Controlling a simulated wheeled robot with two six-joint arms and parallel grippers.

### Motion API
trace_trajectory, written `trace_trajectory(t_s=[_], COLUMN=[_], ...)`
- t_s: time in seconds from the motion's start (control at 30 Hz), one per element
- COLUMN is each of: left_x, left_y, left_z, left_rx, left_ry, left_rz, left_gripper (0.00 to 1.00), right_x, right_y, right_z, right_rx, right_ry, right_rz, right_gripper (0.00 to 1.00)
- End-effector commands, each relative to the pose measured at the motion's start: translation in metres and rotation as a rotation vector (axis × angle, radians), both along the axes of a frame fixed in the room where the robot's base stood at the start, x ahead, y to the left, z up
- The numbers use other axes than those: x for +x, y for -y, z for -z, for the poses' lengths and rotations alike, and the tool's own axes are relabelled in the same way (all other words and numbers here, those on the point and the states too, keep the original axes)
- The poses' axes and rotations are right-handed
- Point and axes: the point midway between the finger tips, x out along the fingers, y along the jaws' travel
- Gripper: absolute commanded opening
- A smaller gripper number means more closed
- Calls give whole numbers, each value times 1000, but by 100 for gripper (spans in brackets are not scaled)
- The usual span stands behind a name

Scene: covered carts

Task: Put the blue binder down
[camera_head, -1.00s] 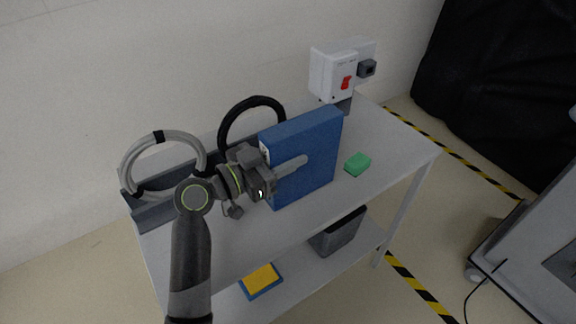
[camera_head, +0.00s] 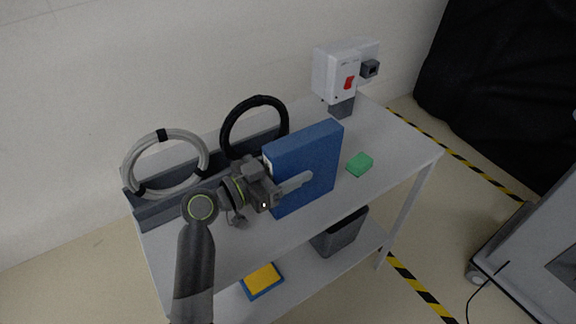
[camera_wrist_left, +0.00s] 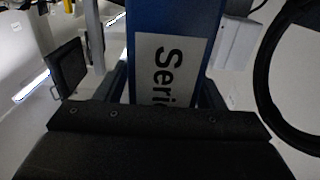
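The blue binder (camera_head: 310,160) stands upright on, or just above, the top of the grey cart (camera_head: 390,160); I cannot tell whether its base touches. My left gripper (camera_head: 286,186) is closed around the binder's spine end, with one finger along its front face. My right gripper is not in view.
A green block (camera_head: 359,164) lies right of the binder. A grey cable coil (camera_head: 165,165) and a black coil (camera_head: 255,125) stand behind in a grey trough. A white box with a red switch (camera_head: 340,72) stands at the back right. The lower shelf holds a dark bin (camera_head: 340,232).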

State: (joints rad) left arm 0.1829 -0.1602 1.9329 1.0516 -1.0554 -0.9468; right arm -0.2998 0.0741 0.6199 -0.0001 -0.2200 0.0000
Motion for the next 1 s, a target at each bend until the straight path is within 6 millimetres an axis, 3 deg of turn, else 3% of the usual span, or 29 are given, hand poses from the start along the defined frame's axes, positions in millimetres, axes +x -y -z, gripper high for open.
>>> trace_trajectory(t_s=[0.23, 0.7, 1.0], left_x=[0, -49, -67], left_y=[0, -69, -93], left_z=[-5, 1, -1], left_rx=[0, 7, 3], left_ry=[0, 1, 0], left_rz=[0, -1, 0], left_gripper=[63, 63, 63], right_x=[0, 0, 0], right_y=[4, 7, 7], right_z=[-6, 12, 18], right_rx=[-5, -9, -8], right_ry=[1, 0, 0], right_rz=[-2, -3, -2], right_gripper=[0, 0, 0])
